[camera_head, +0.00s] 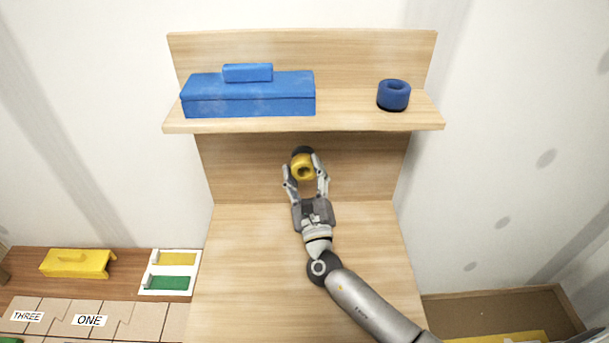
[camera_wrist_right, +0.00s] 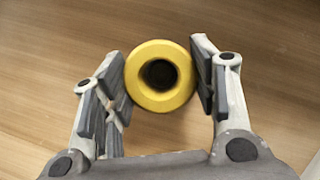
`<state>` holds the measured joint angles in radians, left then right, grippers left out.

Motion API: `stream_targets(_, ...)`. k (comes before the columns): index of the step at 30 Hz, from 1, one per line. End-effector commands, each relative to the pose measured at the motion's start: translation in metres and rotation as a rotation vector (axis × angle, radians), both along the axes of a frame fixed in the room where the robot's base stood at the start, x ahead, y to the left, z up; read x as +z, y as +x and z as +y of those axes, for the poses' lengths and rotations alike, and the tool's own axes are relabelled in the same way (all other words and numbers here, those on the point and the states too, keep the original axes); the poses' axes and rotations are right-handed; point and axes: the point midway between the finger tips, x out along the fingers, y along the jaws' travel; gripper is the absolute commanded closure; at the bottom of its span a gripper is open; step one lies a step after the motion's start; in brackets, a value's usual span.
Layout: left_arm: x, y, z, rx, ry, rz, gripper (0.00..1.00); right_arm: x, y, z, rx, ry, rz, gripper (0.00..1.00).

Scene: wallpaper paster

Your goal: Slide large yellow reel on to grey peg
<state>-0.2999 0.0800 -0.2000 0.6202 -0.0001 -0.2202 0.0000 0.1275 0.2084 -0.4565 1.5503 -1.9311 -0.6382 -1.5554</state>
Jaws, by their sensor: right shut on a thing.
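The yellow reel (camera_head: 302,172) is held between the fingertips of my right gripper (camera_head: 305,165), in front of the wooden back panel under the shelf. In the right wrist view, the reel (camera_wrist_right: 143,95) sits between the two fingers of the gripper (camera_wrist_right: 160,76), with its round hole facing the camera. The hole looks dark inside. A dark grey round part (camera_head: 302,151) shows just behind and above the reel in the head view; it may be the grey peg, mostly hidden. I cannot tell whether the reel is around it. My left gripper is not in view.
The shelf (camera_head: 345,122) above carries a blue box (camera_head: 250,105) and a dark blue ring (camera_head: 393,95). A wooden worktop (camera_head: 240,270) below is clear. At lower left are a yellow box (camera_head: 77,263) and a white tray (camera_head: 170,271); an open brown box (camera_head: 500,310) stands lower right.

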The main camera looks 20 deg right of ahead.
Motion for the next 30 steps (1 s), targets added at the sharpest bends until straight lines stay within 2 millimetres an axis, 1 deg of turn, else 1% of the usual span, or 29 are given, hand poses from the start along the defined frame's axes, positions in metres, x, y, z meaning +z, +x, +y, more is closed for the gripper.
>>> stream_targets(27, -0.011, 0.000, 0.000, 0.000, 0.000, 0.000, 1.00, 0.000, 0.022, -0.006, -0.001, 0.000, 0.000, 0.70)
stream_targets(28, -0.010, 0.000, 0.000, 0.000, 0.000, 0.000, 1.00, 0.000, 0.022, -0.006, 0.000, 0.000, 0.000, 0.43)
stream_targets(30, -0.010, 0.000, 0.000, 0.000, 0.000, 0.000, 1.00, 0.000, 0.022, -0.006, 0.000, 0.000, 0.000, 0.34)
